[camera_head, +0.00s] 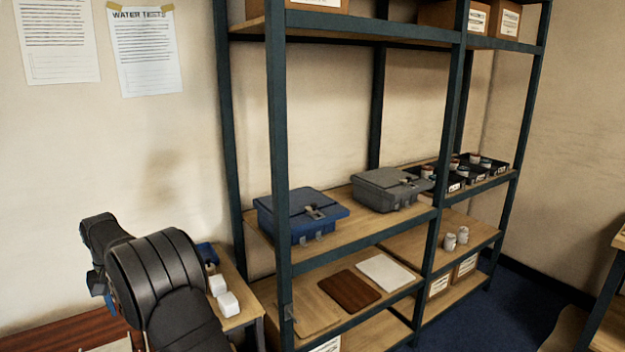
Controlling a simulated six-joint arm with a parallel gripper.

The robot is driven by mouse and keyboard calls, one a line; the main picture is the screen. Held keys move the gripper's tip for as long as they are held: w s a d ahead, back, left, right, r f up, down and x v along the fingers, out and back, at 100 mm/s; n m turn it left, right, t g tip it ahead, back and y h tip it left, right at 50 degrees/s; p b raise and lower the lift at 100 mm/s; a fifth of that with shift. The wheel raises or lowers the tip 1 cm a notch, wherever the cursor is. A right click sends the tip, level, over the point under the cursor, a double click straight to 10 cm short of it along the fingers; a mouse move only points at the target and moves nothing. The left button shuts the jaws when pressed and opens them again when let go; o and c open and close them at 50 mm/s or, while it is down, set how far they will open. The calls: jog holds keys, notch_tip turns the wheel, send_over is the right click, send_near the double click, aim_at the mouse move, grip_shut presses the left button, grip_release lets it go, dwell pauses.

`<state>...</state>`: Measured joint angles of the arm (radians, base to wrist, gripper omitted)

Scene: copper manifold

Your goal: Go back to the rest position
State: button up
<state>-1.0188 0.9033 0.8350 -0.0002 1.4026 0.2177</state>
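My dark arm shows at the lower left, in front of the wall and beside the shelf rack (277,150). Its thick rounded joint is nearest the camera, with a smaller dark part behind it on the left. I cannot make out my gripper's fingers; they are hidden behind the arm or out of the picture. Whether it holds anything does not show.
A blue toolbox (298,216) and a grey toolbox (388,188) stand on the middle shelf. Brown (348,290) and white (385,271) boards lie below. A small wooden table (243,300) with white blocks (228,302) stands right beside my arm.

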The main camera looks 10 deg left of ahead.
notch_tip(320, 180, down, 18)
jog(key=shift+r, duration=0.2)
jog(key=shift+m, duration=0.3)
jog(key=m, duration=0.6)
jog(key=shift+s+a, duration=0.1)
notch_tip(320, 180, up, 12)
jog(key=o, duration=1.4)
jog(key=shift+o, duration=0.3)
jog(key=s+d+n, duration=0.5)
jog(key=s+n, duration=0.1)
jog(key=s, duration=0.3)
jog(key=shift+s+r, duration=0.25)
jog(key=shift+r, duration=0.2)
notch_tip(320, 180, down, 10)
jog(key=shift+s+d, duration=0.25)
